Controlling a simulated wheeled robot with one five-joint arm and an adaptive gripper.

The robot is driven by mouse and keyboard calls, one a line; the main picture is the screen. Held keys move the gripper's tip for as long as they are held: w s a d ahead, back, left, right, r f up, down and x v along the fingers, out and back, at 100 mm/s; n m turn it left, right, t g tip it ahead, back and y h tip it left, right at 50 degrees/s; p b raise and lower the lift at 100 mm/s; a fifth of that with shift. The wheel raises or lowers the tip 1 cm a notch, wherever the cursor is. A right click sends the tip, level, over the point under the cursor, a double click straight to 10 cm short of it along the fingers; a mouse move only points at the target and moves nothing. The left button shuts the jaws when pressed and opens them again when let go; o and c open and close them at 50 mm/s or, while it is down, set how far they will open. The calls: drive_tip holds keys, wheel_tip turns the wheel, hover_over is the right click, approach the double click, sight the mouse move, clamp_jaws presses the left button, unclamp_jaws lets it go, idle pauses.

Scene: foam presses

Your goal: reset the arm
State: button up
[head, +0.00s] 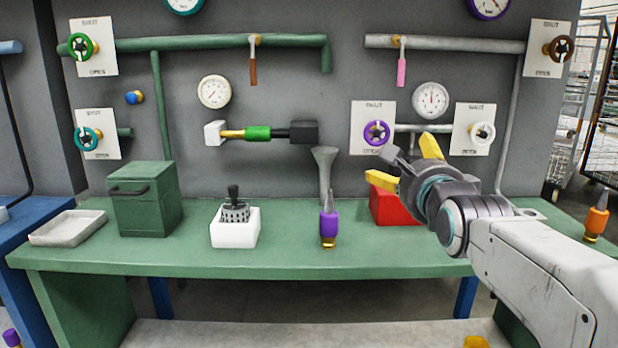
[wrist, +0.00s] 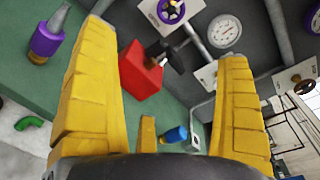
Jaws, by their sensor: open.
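My gripper (head: 412,165) is at the right of the head view, raised above the green bench (head: 270,262), with its yellow fingers spread apart. In the wrist view my gripper (wrist: 165,90) shows a finger on each side and nothing held between them. A red box (head: 385,208) stands on the bench behind the gripper and is partly hidden by it. The red box (wrist: 138,78) with a black top part shows between the fingers in the wrist view, beyond them.
A purple-and-gold bottle-like object (head: 328,222), a white block with a black-knobbed part (head: 235,230), a green box (head: 143,200) and a grey tray (head: 68,228) stand on the bench. The wall behind carries pipes, valve wheels and gauges. The bench front is mostly clear.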

drive_tip(key=s+f+n+g+p, duration=0.2)
drive_tip(key=s+n+g+p, duration=0.4)
drive_tip(key=s+n+p, duration=0.5)
drive_tip(key=s+f+n+g+p, duration=0.2)
drive_tip(key=s+n+g+p, duration=0.5)
drive_tip(key=s, duration=1.3)
drive_tip(key=n+p, duration=0.4)
drive_tip(key=p, duration=0.2)
drive_tip(key=shift+n, duration=0.4)
drive_tip(key=shift+d, duration=0.1)
